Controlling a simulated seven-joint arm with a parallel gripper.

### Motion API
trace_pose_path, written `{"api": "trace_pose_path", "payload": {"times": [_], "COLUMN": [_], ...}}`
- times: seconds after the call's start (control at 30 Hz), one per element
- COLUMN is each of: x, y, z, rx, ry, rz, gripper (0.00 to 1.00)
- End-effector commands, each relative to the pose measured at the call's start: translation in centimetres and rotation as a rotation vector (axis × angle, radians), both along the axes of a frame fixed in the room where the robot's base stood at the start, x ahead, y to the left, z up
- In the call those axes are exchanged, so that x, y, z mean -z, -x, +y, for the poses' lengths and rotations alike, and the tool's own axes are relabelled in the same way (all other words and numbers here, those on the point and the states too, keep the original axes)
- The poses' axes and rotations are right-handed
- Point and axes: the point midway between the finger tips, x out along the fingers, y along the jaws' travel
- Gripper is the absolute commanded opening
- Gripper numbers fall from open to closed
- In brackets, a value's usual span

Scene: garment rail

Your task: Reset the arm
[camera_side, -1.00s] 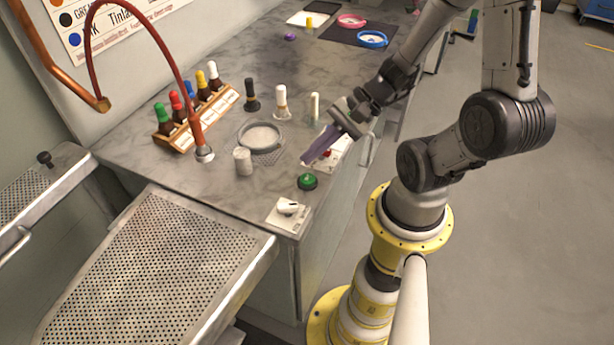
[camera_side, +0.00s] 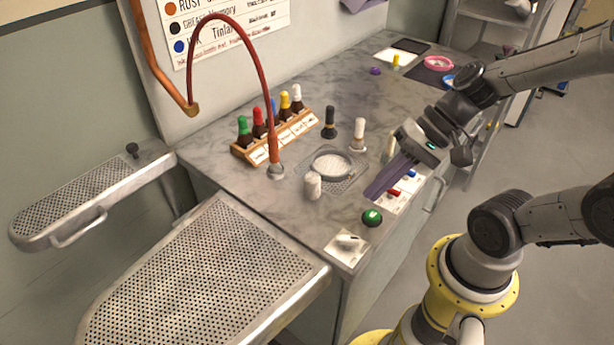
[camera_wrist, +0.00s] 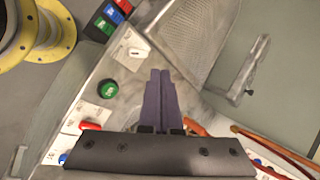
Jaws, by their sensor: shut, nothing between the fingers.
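My gripper (camera_side: 372,193) has two long purple fingers pressed together with nothing between them. It hangs over the right front part of the grey bench (camera_side: 240,178), slanting down to the left, near the green button (camera_side: 372,217) and a white card with red and blue pieces (camera_side: 405,190). In the wrist view the closed fingertips (camera_wrist: 161,72) point toward the perforated board, with the green button (camera_wrist: 108,89) to their left. The gripper partly hides the white card in the side view.
A rack of colour-capped bottles (camera_side: 275,137) stands behind a red hose (camera_side: 262,90). A round dish (camera_side: 331,164), white cylinder (camera_side: 313,185) and upright stamps (camera_side: 358,134) stand left of my gripper. A perforated board (camera_side: 200,275) lies in front. A white switch (camera_side: 347,243) sits at the bench corner.

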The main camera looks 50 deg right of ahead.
Motion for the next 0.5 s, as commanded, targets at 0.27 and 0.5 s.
{"api": "trace_pose_path", "payload": {"times": [0.27,0.5], "x": [-5.3,-7.4], "y": [3.7,3.8], "z": [-0.6,-4.7], "rx": [-0.563,-0.659], "ry": [0.541,0.829], "rz": [-0.277,-0.341], "gripper": [0.00,0.00]}}
